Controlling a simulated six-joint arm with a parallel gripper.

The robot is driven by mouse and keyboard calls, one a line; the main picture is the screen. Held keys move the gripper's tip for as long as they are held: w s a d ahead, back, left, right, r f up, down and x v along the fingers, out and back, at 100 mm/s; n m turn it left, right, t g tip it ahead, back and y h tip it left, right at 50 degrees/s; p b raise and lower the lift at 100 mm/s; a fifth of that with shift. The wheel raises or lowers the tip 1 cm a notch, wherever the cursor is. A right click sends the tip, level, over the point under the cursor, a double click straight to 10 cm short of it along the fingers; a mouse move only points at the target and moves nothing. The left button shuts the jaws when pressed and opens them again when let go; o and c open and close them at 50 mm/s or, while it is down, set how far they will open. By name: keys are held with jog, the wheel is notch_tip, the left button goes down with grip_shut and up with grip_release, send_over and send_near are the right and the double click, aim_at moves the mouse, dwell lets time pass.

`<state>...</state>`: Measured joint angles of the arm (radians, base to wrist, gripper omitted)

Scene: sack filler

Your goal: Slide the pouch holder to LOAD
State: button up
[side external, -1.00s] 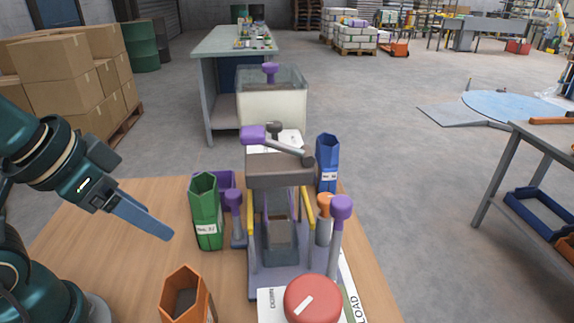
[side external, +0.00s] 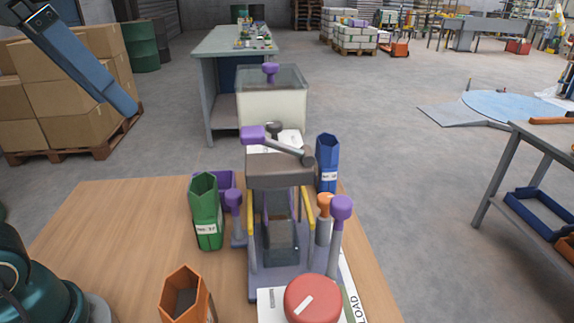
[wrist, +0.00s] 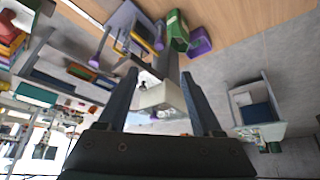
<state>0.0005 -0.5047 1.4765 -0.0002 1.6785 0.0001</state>
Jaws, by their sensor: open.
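The sack filler (side external: 280,175) stands on the wooden table, with a grey head, yellow side rails and purple-knobbed levers. A dark, partly see-through part (side external: 283,240), which looks like the pouch holder, sits low between the rails under the head; the head and posts partly hide it. The word LOAD (side external: 354,308) is on the plate at the front right, behind the red button (side external: 312,298). My gripper (side external: 132,106) is high at the upper left, far from the filler. In the wrist view my gripper (wrist: 160,72) is open and empty, with the filler (wrist: 128,35) small and tilted beyond it.
A green bin (side external: 206,215), an orange bin (side external: 186,297) and a blue bin (side external: 327,165) stand around the filler. A white hopper tank (side external: 270,105) stands behind it. The table's left part (side external: 110,220) is clear. Stacked cartons (side external: 65,85) stand at the back left.

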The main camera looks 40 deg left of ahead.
jog(key=w+r+t, duration=0.1)
jog(key=w+t, duration=0.4)
jog(key=w, duration=0.8)
jog(key=m+t+h, duration=0.4)
jog(key=m+h, duration=0.3)
jog(key=h, duration=0.3)
send_over(331, 206)
notch_tip(331, 206, down, 10)
jog(key=shift+s+a+f, duration=0.1)
jog(key=shift+f, duration=1.8)
jog(key=shift+s+a+f, duration=0.1)
jog(key=shift+f, duration=1.75)
jog(key=shift+x, duration=2.6)
jog(key=shift+f, duration=0.1)
